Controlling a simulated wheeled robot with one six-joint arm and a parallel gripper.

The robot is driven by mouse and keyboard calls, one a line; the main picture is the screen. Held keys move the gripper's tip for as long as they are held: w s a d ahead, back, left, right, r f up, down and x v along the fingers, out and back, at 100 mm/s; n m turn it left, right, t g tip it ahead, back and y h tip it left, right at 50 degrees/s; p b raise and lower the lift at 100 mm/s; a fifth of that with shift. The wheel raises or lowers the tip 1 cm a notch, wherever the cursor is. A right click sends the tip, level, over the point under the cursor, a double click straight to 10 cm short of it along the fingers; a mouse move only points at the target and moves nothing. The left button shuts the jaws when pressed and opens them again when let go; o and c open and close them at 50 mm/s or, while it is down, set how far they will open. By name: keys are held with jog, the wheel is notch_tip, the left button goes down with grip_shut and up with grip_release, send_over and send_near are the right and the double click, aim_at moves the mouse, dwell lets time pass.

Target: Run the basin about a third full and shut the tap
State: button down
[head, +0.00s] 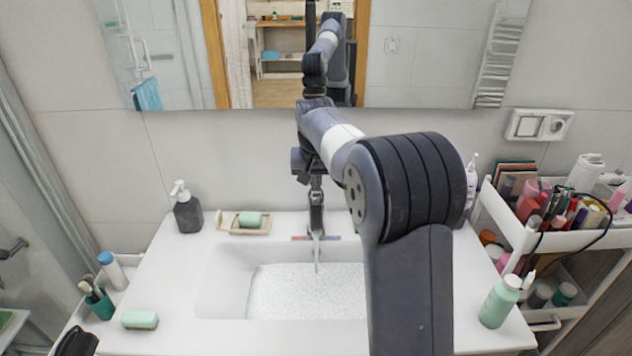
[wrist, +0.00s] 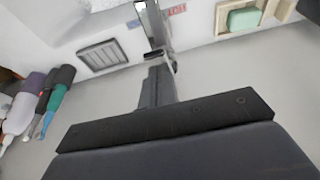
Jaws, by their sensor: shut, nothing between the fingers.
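The white basin (head: 222,285) is set in the counter in the head view. A thin stream of water (head: 317,262) falls from the tap (head: 316,222) into it. Speckled, rippled water (head: 300,290) covers the basin floor; its exact depth is hard to judge, and my arm hides the basin's right part. My gripper (head: 316,184) is shut and empty, pointing down just above or at the top of the tap. Its narrow fingers (wrist: 158,80) show in the wrist view beside the tap (wrist: 152,22). I cannot tell whether they touch it.
A dark soap dispenser (head: 187,212) and a soap dish (head: 247,229) with green soap stand left of the tap. Another green soap (head: 139,319) lies at the front left. A green bottle (head: 499,302) stands at the right. A crowded cart (head: 520,232) is beyond it.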

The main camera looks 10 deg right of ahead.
jog(key=b, duration=0.1)
jog(key=f+b, duration=0.1)
jog(key=b, duration=0.1)
jog(key=shift+s+a+f+t, duration=0.1)
jog(key=shift+s+t, duration=0.15)
jog(key=shift+t, duration=0.15)
jog(key=f+t+b, duration=0.1)
jog(key=b, duration=0.3)
jog(key=s+f+t+b, duration=0.1)
jog(key=b, duration=0.2)
jog(key=s+f+t+h+b, duration=0.1)
jog(key=b, duration=0.3)
jog(key=shift+a+t+b, duration=0.15)
jog(key=shift+t+b, duration=0.15)
jog(key=shift+b, duration=0.05)
jog(key=shift+r, duration=0.2)
jog(key=w+r+p+v, duration=0.2)
jog(key=p+v, duration=0.1)
jog(key=v, duration=1)
jog(key=shift+w+d, duration=0.2)
jog(key=shift+d, duration=0.05)
